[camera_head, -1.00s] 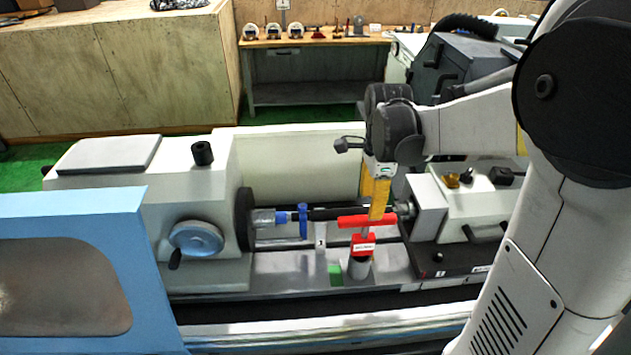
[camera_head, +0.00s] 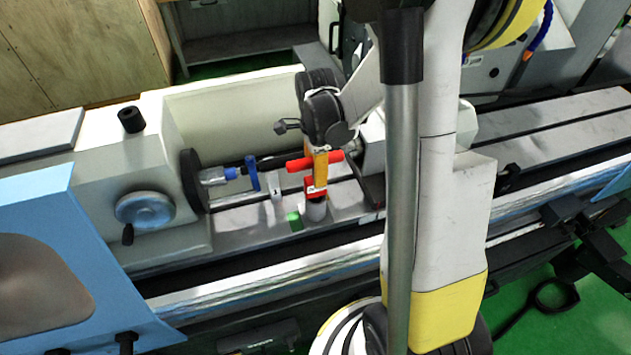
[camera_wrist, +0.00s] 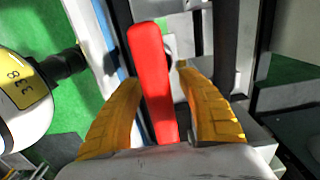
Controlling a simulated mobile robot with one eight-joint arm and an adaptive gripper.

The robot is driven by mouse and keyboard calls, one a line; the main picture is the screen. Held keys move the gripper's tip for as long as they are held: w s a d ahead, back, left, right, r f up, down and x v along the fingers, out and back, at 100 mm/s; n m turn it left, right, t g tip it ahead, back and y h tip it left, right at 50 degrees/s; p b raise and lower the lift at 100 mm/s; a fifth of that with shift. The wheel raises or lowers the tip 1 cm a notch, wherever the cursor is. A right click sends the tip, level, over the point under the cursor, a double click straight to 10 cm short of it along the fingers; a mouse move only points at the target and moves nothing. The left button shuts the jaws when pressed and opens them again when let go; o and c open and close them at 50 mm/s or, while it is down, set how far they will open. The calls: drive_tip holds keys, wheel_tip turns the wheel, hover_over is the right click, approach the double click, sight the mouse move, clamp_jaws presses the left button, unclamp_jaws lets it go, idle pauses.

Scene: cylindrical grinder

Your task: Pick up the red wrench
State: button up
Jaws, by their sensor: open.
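The red wrench (camera_head: 299,164) shows in the head view as a red bar lying across the grinder bed, above a red block (camera_head: 309,183) on a grey cylinder. My gripper (camera_head: 319,182) points down over it, and a yellow finger hides part of the bar. In the wrist view the red wrench (camera_wrist: 151,80) runs lengthwise between the two yellow fingers of my gripper (camera_wrist: 158,82).
A blue clamp (camera_head: 252,173) and a spindle lie left of the wrench. The headstock with a handwheel (camera_head: 145,209) is at left, beside a blue guard door (camera_head: 35,265). The bed to the right has free room.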

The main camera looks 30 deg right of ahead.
clamp_jaws()
drive_tip(key=shift+r, duration=0.15)
